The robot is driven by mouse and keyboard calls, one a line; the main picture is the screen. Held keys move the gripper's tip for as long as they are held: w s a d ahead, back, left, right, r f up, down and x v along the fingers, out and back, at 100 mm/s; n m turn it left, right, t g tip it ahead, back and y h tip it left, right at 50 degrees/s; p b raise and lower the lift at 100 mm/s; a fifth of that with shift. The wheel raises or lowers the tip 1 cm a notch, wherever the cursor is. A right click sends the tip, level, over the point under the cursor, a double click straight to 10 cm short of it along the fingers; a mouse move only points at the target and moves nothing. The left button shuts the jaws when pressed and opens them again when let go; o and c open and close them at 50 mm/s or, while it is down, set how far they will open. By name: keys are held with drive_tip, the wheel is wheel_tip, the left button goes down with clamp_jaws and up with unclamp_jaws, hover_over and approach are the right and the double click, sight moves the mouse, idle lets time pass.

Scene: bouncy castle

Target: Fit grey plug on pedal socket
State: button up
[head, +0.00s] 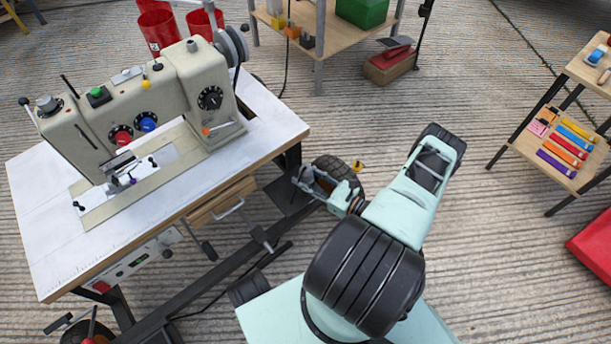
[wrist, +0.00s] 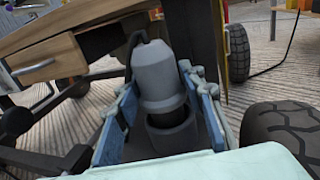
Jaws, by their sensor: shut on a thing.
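My gripper (head: 320,186) is low, beside the right end of the sewing table. In the wrist view its light-blue fingers (wrist: 160,105) stand on both sides of the grey plug (wrist: 157,78) and are shut on it. The plug has a tapered grey body, with a black cable curving at its far end. A dark band or opening and a grey collar show at its near end; I cannot tell whether these belong to the plug or to a socket. I cannot make out the pedal socket for certain. The plug is not clear in the head view.
The sewing table (head: 36,225) carries a beige sewing machine (head: 165,100). Its wooden drawer (head: 222,200), dark frame bars and a black wheel (head: 337,172) are close to my gripper. A wooden shelf (head: 545,160) stands at the right. The ribbed floor between is clear.

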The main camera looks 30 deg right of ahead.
drive_tip(key=shift+f, duration=0.85)
idle(0.3)
drive_tip(key=o, duration=1.4)
drive_tip(key=v, duration=1.2)
